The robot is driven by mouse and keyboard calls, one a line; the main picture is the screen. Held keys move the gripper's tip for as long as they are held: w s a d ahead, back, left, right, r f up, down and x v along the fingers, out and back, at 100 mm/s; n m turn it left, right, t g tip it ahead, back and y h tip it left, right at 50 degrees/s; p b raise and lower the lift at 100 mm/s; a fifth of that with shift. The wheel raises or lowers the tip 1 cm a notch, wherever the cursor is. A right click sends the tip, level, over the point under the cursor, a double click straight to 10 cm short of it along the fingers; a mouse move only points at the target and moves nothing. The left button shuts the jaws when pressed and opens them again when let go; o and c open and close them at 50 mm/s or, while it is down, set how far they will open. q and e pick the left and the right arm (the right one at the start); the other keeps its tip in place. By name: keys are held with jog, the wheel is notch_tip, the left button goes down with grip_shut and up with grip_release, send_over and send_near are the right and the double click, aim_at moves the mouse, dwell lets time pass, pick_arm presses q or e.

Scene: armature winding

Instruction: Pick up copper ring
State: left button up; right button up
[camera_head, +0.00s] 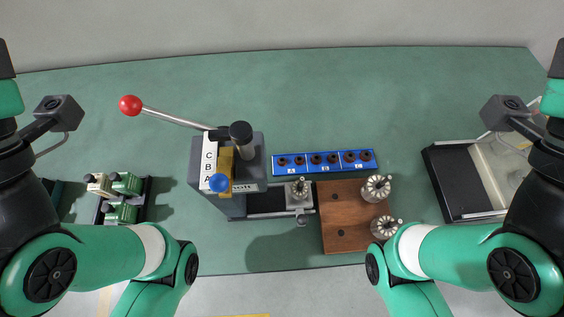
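No part is plainly copper-coloured. Several small dark reddish-brown round pieces, possibly the copper rings (316,159), sit in a row in a blue rack (327,168). The rack is divided into labelled sections, the first marked A; the other labels are too small to read. It stands right of the lever press (231,172) and behind the brown board. My two green arms reach in from the left and right sides, low in the picture. The fingers of both grippers are out of view, so what they hold cannot be seen.
The press has a red-knobbed lever (131,105) and an armature (299,188) at its fixture. Two more armatures stand on the brown board (337,215). A dark tray (455,185) lies right, a holder with green-and-cream parts (120,211) left. The green table is clear at the back.

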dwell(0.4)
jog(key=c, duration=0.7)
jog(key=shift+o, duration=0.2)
